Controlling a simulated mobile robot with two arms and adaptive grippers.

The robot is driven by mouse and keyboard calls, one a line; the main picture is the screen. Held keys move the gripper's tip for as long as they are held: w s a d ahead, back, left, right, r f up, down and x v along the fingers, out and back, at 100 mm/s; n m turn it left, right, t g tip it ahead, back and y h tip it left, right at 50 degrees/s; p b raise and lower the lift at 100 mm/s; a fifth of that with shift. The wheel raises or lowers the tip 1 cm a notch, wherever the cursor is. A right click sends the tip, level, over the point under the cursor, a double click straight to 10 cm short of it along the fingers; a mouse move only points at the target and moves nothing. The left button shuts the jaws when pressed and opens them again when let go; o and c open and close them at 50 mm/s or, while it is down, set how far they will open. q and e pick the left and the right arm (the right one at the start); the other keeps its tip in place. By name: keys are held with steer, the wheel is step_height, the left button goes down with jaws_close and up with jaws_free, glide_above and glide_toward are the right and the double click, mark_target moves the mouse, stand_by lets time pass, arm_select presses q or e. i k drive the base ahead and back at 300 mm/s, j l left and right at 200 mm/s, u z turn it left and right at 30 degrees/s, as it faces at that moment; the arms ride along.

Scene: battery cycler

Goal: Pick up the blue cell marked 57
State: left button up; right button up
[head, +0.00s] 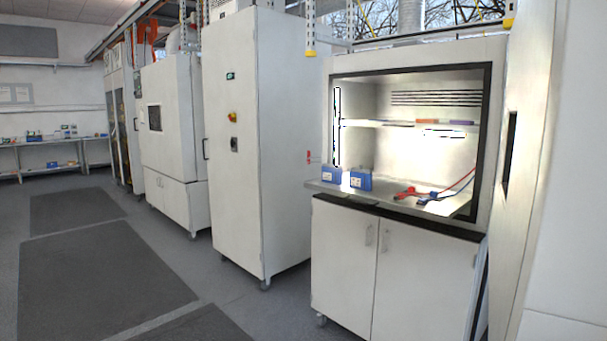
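Two blue box-shaped cells with white labels sit side by side at the left of the lit hood's work surface in the head view. One is the left blue cell (331,174) and the other is the right blue cell (360,180). Their label markings are too small to read, so I cannot tell which is marked 57. Neither of my grippers is in view.
The hood's work surface (325,187) stands on a white two-door cabinet (343,257). Red and blue clamps with leads (411,193) lie right of the cells. A tall white cabinet (240,150) stands to the left. Grey floor mats (95,280) leave open floor at the left.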

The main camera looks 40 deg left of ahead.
mark_target(329, 175)
steer(key=i+j+u, duration=0.35)
steer(key=i+j, duration=0.15)
steer(key=j, duration=0.2)
steer(key=i+j+u, duration=0.35)
steer(key=i+j, duration=0.2)
